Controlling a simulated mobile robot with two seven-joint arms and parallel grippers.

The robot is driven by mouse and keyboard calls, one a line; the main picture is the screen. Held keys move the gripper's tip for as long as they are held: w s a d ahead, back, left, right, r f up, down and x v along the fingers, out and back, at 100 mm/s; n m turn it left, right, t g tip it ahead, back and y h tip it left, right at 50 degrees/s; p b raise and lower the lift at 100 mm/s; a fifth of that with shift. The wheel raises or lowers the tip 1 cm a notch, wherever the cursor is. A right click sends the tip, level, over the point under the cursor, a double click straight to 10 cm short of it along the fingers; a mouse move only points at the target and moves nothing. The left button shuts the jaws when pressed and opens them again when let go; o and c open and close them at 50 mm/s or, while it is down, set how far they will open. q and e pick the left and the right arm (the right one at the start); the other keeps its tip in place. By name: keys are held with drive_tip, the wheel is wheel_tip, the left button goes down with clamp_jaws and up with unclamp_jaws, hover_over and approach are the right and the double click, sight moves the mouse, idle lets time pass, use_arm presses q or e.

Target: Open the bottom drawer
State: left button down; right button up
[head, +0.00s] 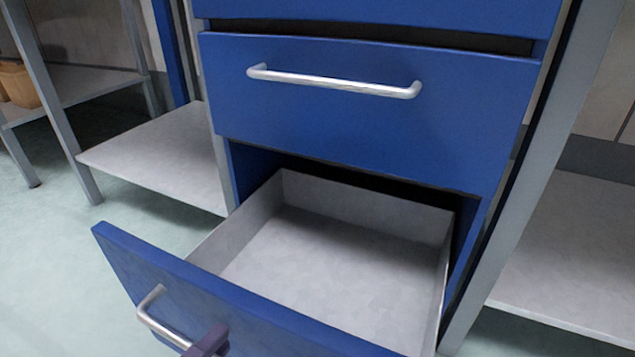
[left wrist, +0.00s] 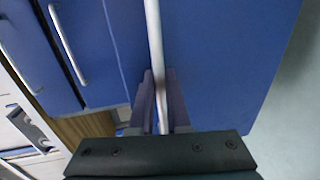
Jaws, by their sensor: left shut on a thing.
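The bottom drawer (head: 330,270) is pulled well out of the blue cabinet, and its grey inside is empty where it shows. Its blue front (head: 125,265) has a silver bar handle (head: 152,306), partly cut off by the lower edge of the head view. My left gripper (head: 207,342) is at this handle. In the left wrist view the two fingers (left wrist: 161,105) of my left gripper are shut on the handle (left wrist: 154,40), which runs between them. My right gripper is in neither view.
The drawer above (head: 360,120) is shut, with its own silver handle (head: 335,81). Grey shelves stand on the left (head: 160,155) and right (head: 575,250) of the cabinet. Green floor is open at lower left.

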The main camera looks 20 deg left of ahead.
use_arm(q)
drive_tip(key=shift+f+v, duration=0.25)
drive_tip(key=shift+v, duration=0.85)
drive_tip(key=shift+s, duration=0.1)
drive_tip(key=c, duration=0.9)
unclamp_jaws()
drive_tip(key=p+v, duration=0.3)
drive_tip(key=v, duration=0.7)
